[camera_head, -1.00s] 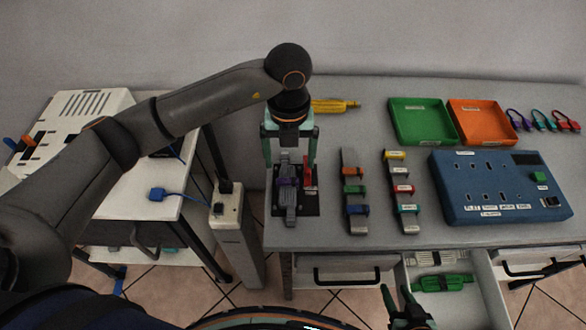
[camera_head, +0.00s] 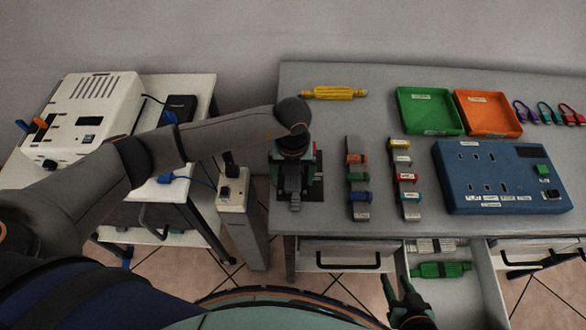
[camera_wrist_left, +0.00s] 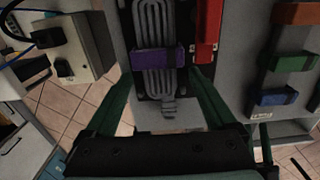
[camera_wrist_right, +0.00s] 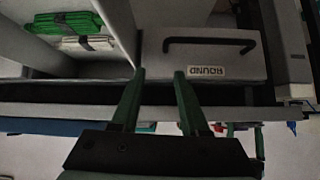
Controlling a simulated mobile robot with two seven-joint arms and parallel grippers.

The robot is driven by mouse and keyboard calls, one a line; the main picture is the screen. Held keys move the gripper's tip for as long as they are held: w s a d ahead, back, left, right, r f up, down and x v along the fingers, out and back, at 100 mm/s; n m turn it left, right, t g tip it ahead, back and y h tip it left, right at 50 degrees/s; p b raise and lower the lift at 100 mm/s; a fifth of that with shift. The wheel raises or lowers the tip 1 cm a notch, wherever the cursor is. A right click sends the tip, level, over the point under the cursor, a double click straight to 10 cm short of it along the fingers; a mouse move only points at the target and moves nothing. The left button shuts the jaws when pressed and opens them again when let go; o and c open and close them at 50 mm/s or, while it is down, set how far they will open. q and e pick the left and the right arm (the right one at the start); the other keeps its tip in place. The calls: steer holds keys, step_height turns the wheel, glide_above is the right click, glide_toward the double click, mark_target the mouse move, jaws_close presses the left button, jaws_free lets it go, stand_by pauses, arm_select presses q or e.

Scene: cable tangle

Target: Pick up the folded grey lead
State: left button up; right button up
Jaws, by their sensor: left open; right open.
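The folded grey lead (camera_wrist_left: 157,25), held in a bundle by a purple band (camera_wrist_left: 157,58), lies on a black plate at the table's left end. In the head view the grey lead (camera_head: 293,187) is partly hidden under my left wrist. My left gripper (camera_wrist_left: 161,75) is open, with one finger on each side of the banded lead; whether they touch it I cannot tell. It also shows in the head view (camera_head: 295,172). My right gripper (camera_head: 405,290) is open and empty in front of the open drawer; it also shows in the right wrist view (camera_wrist_right: 159,74).
A red piece (camera_wrist_left: 207,30) stands close to the right of the lead. A blue socket panel (camera_head: 490,200), green tray (camera_head: 428,128) and orange tray (camera_head: 490,130) stand beyond. A yellow lead (camera_head: 333,93) lies at the back.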

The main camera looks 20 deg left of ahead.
arm_select(q)
jaws_close()
stand_by(0.8)
